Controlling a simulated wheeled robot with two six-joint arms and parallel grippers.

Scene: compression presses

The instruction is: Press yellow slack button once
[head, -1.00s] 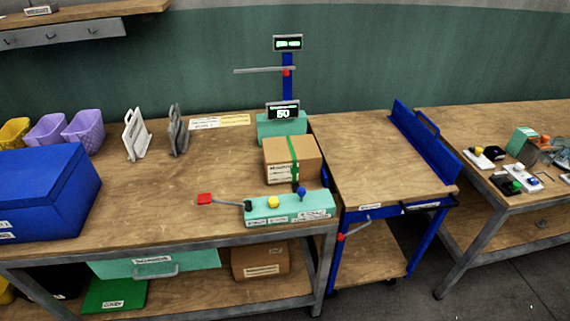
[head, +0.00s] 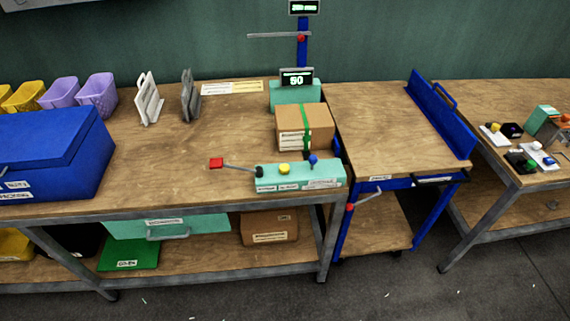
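The yellow button (head: 284,169) sits on top of a teal control box (head: 300,178) near the front right edge of the left workbench. Labels on the box's front are too small to read. Neither of my grippers shows in the head view.
A cardboard box with a green strap (head: 305,127) stands behind the control box, before a teal unit with a display (head: 297,77). A blue case (head: 45,155) sits at left. A blue-framed cart (head: 375,130) stands right of the bench. The bench middle is clear.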

